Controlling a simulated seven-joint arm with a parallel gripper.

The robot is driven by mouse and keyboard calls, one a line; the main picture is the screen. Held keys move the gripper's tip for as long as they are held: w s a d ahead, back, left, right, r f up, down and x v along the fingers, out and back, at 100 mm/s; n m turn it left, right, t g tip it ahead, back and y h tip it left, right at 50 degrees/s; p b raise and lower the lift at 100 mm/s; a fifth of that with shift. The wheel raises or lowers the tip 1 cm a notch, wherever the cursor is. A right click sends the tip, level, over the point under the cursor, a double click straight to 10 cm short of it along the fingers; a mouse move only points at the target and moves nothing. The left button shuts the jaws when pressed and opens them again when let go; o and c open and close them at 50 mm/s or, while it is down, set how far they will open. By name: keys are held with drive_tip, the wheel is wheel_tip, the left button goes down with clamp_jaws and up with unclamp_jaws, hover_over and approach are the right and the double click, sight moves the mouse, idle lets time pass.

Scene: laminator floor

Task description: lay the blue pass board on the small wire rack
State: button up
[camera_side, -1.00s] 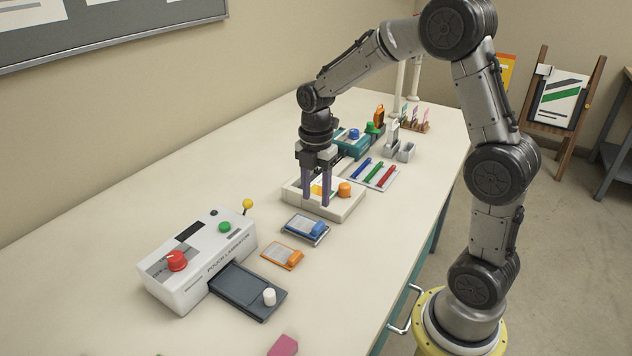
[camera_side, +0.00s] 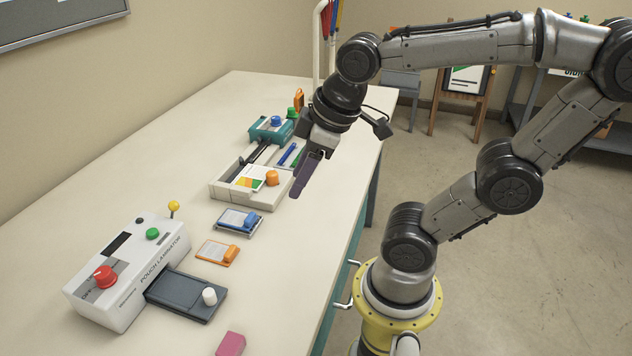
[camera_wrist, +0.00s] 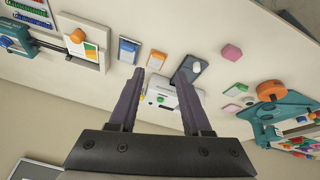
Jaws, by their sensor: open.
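The board also shows in the wrist view (camera_wrist: 128,49). My gripper (camera_side: 298,190) is open and empty, tilted, above the right side of the white tray and apart from the board. In the wrist view its two fingers (camera_wrist: 161,80) are spread, with nothing between them but the distant laminator beyond.
An orange board (camera_side: 218,252) lies in front of the blue one. The laminator (camera_side: 125,270) with its dark feed tray (camera_side: 185,296) stands at front left. Behind are a white tray (camera_side: 222,192) with an orange knob and a teal device (camera_side: 271,130). A pink block (camera_side: 231,344) lies in front.

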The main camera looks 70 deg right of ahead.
drive_tip(key=s+m, duration=0.3)
drive_tip(key=shift+a+f+t, duration=0.35)
drive_tip(key=shift+t, duration=0.05)
idle(1.0)
